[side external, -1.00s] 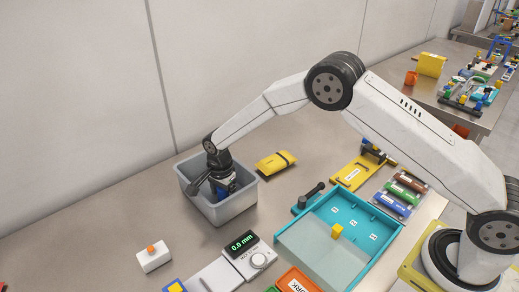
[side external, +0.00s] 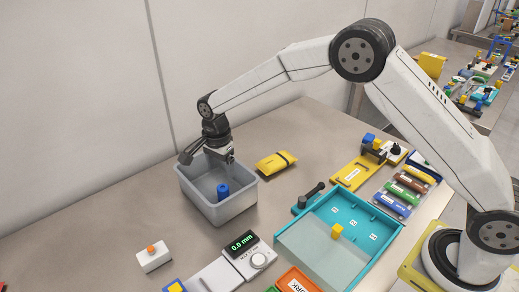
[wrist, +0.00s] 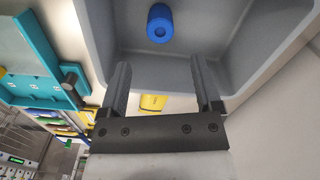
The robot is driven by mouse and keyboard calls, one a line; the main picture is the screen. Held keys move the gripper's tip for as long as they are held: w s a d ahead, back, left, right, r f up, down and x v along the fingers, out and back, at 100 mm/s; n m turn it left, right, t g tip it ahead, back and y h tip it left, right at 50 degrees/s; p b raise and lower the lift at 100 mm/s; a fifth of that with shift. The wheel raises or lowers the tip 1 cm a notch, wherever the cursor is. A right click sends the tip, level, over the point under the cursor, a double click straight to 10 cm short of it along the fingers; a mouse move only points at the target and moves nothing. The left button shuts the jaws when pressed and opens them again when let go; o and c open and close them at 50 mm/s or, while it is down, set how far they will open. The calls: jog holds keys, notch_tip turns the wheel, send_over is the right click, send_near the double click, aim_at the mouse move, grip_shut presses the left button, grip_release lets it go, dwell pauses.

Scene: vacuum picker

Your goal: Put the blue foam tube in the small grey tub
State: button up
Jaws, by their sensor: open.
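The blue foam tube (side external: 223,191) stands upright inside the small grey tub (side external: 229,211), on its floor. The wrist view shows the tube (wrist: 159,24) within the tub walls (wrist: 262,50), apart from my fingers. My gripper (side external: 222,158) is above the tub's back rim. Its two fingers (wrist: 159,85) are spread with nothing between them, so it is open and empty.
A yellow pouch (side external: 276,161) lies right of the tub. A teal tray (side external: 287,247) with a yellow block (side external: 337,231) is at front right. A scale-like device (side external: 246,255) and a white box with an orange button (side external: 154,258) stand in front.

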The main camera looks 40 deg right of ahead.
jog(key=shift+r, duration=1.2)
jog(key=s+d+n+t, duration=0.1)
jog(key=s+d+n, duration=0.3)
jog(key=s, duration=0.4)
jog(key=s+d+r+n, duration=0.1)
jog(key=s+d+n, duration=0.4)
jog(key=s, duration=0.4)
jog(key=s+d+n+t, duration=0.1)
jog(key=s+d+n, duration=0.4)
jog(key=s, duration=0.3)
jog(key=shift+s+r+n+t, duration=0.2)
jog(key=shift+r+n+t, duration=0.15)
jog(key=shift+n, duration=0.15)
